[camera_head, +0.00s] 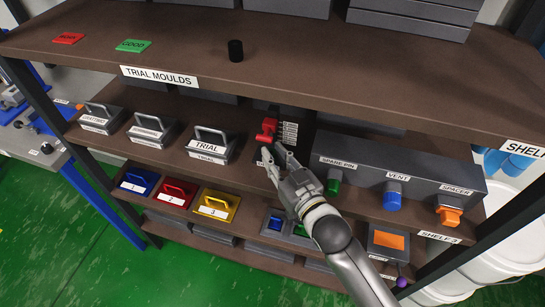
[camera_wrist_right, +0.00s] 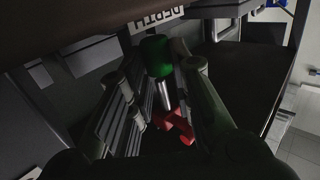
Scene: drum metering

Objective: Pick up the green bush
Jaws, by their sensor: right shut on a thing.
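The green bush (camera_wrist_right: 156,56), a green cylinder with a silver shank, shows between the fingertips of my right gripper (camera_wrist_right: 164,60) in the wrist view. The gripper is shut on it. In the head view my right gripper (camera_head: 277,158) is at the middle shelf, just below a red piece (camera_head: 267,131); the bush in its fingers cannot be made out there. My left gripper is out of view.
Grey trial moulds (camera_head: 206,145) with handles stand left of the gripper. A grey dispenser block (camera_head: 440,180) stands right, with green, blue and orange knobs. Coloured boxes (camera_head: 175,194) sit on the lower shelf. The upper shelf board (camera_head: 330,70) overhangs the gripper.

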